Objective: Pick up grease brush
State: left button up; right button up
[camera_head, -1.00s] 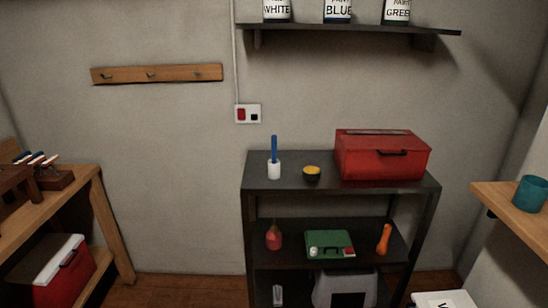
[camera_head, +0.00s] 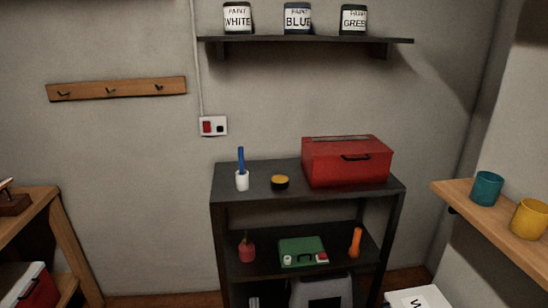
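What looks like the grease brush is a blue-handled brush (camera_head: 241,158) standing upright in a white cup (camera_head: 242,181). The cup is on the left part of the dark shelf unit's top (camera_head: 262,191). The brush's lower end is hidden inside the cup. Neither of my grippers shows in the head view.
A small black-and-yellow tin (camera_head: 280,183) and a red toolbox (camera_head: 346,161) stand right of the cup. Lower shelf holds a green case (camera_head: 302,252), red bottle (camera_head: 247,250) and orange-handled tool (camera_head: 355,242). Wooden bench (camera_head: 62,233) is left; wooden shelf with cups (camera_head: 465,205) is right.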

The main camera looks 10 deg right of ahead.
aim_at(241, 150)
jog(key=i+u, duration=0.1)
jog(key=u, duration=0.55)
jog(key=i+l+u, duration=0.1)
jog(key=u, duration=0.25)
jog(key=i+l+u, duration=0.2)
jog(key=i+l, duration=0.15)
jog(key=i+l+u, duration=0.45)
jog(key=l, duration=0.35)
jog(key=i, duration=0.1)
